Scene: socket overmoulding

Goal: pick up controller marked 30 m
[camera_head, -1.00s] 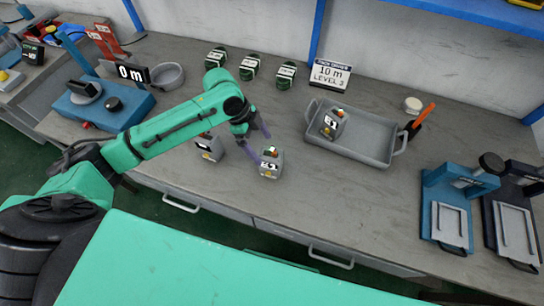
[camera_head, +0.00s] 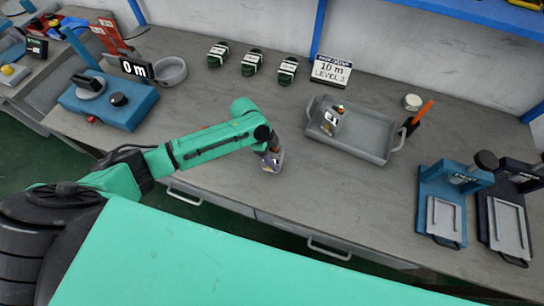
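My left gripper (camera_head: 270,155) reaches in from the left and is low over the front middle of the table. The marking on this controller is too small and covered to read. Another grey controller (camera_head: 332,120) with a white label sits in the grey tray (camera_head: 372,147); its marking is not readable. My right gripper is not in view.
Several dark green items (camera_head: 252,63) stand at the back, left of a sign reading 10 m LEVEL 2 (camera_head: 331,72). A blue device with a 0 m display (camera_head: 137,69) is at left. Blue (camera_head: 446,200) and black (camera_head: 507,225) fixtures stand at right.

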